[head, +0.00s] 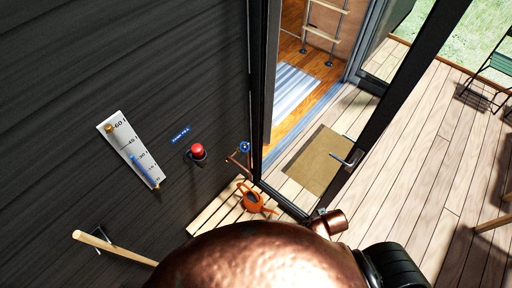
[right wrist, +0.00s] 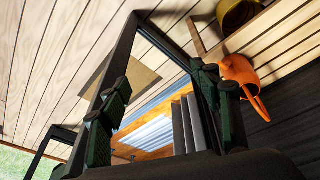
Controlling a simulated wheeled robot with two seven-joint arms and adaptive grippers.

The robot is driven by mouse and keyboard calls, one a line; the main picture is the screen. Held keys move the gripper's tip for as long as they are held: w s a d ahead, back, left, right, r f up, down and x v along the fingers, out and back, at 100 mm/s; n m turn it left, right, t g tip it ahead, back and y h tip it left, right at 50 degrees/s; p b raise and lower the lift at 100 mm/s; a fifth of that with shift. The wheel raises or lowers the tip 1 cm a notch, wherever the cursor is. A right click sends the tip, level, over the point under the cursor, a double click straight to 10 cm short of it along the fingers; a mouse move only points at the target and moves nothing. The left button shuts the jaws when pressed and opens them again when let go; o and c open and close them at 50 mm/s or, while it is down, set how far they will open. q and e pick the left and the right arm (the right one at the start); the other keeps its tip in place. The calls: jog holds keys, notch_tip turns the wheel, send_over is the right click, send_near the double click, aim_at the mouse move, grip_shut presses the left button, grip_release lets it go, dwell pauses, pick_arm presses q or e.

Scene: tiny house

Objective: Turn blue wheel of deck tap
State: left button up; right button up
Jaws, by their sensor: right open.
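The deck tap (head: 237,160) is on the dark wall beside the door frame in the head view. Its small blue wheel (head: 244,147) is at its top. The tap does not show clearly in the right wrist view. My right gripper (right wrist: 160,95) shows in the right wrist view with its two green-padded fingers wide apart and nothing between them. The glass door and the deck lie beyond the fingers, and I cannot make out the gripper in the head view. My left gripper is in neither view.
An orange watering can (head: 251,198) stands on a slatted bench (head: 207,216) below the tap; the can also shows in the right wrist view (right wrist: 238,72). A red button (head: 197,151) and a gauge board (head: 130,152) are on the wall. A doormat (head: 318,160) lies by the door.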

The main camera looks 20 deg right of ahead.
aim_at(246, 148)
jog(key=w+a+r+t, duration=0.2)
jog(key=w+r+t, duration=0.2)
jog(key=w, duration=0.6)
jog(key=w+a+r+t, duration=0.3)
jog(key=w+r+t, duration=0.15)
jog(key=w, duration=0.55)
jog(key=w+a+r+n+t+y, duration=0.1)
jog(key=w+a+y, duration=0.2)
jog(key=w+a, duration=0.2)
jog(key=w+a+r+n+t+y, duration=0.1)
jog(key=w+a+r+t+y, duration=0.1)
jog(key=w+a, duration=0.4)
jog(key=w+a+r+n+t+y, duration=0.1)
jog(key=w+a+r+y, duration=0.1)
jog(key=w+a, duration=0.3)
jog(key=shift+w+a+n+y, duration=0.25)
jog(key=shift+w+n+y, duration=0.2)
jog(key=shift+y, duration=0.35)
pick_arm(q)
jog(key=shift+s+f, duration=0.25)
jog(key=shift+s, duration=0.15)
